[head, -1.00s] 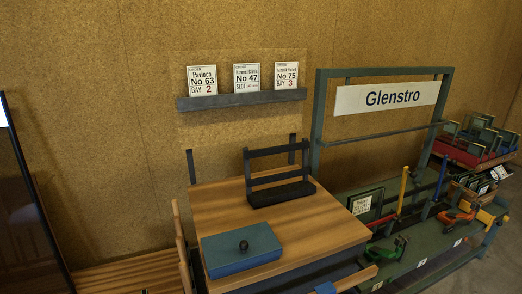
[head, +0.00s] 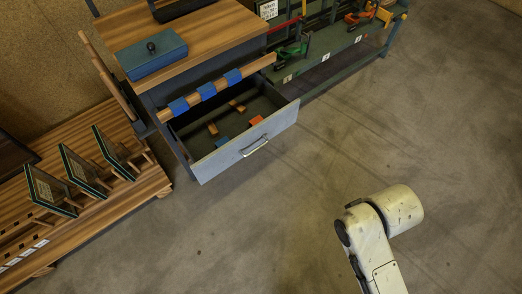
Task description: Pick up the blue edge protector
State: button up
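An open drawer (head: 240,151) sticks out from the wooden-topped cabinet. A small blue piece (head: 222,141), which looks like the blue edge protector, lies in it near the front panel, towards the left. An orange piece (head: 256,120) and small brown pieces (head: 237,106) lie apart from it in the same drawer. Several blue bands or pads also sit around a wooden rail (head: 193,98) above the drawer's back. My pale arm shows at the lower right over the floor, well away from the drawer. My gripper is not in view.
A blue box (head: 151,54) with a dark knob stands on the cabinet top. A slatted wooden rack (head: 153,181) with small framed panes (head: 78,170) is at the left. A green bench (head: 325,68) with tools stands at the upper right. The grey floor before the drawer is clear.

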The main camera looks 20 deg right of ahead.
aim_at(220, 142)
jog(key=u, duration=3.35)
jog(key=z, duration=3.1)
jog(key=i+l+u, duration=0.25)
jog(key=i+l, duration=0.15)
jog(key=l, duration=0.15)
jog(key=i+l+u, duration=0.15)
jog(key=l, duration=0.2)
jog(key=i+l+u, duration=0.3)
jog(key=l, duration=0.4)
jog(key=i+l+u, duration=0.1)
jog(key=l, duration=0.25)
jog(key=i, duration=0.1)
